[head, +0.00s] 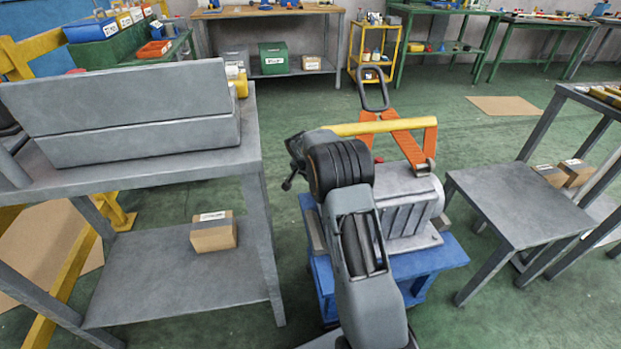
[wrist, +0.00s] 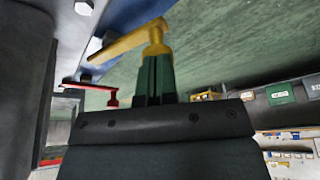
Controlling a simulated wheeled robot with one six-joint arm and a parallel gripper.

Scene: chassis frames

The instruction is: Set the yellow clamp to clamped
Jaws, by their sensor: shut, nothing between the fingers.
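In the head view my arm hides the gripper. A long yellow bar (head: 385,126) shows there behind my wrist, above a grey machine (head: 405,195); I cannot tell whether it is the clamp.
A red lever (wrist: 95,90) lies left of the clamp in the wrist view. The machine sits on a blue stand (head: 440,252) with an orange frame (head: 418,160) behind. Grey tables (head: 170,165) stand left and right (head: 520,205). Green floor lies open behind.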

